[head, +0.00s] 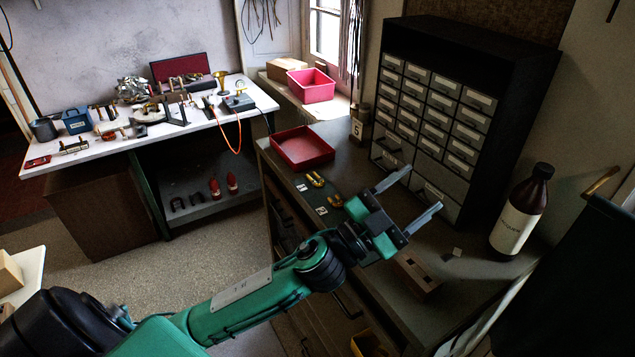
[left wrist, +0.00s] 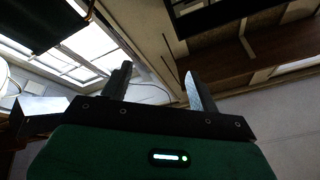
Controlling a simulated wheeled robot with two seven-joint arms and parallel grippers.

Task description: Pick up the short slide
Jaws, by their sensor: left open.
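Two small U-shaped brass slides lie on the dark counter in the head view, each beside a small white tag. One slide (head: 315,180) is just in front of the red tray; the other slide (head: 336,200) is a little nearer. I cannot tell which is the short one. My left gripper (head: 424,190) is open and empty, above the counter and to the right of both slides, pointing towards the drawer cabinet. Its two fingers also show apart in the left wrist view (left wrist: 158,88), with no slide visible there. My right gripper is not in view.
A red tray (head: 302,148) lies at the counter's far end. A drawer cabinet (head: 440,110) stands behind my gripper, and a brown bottle (head: 521,212) stands at the right. A wooden block (head: 416,274) is on the near counter. A cluttered white bench (head: 190,132) is at the left.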

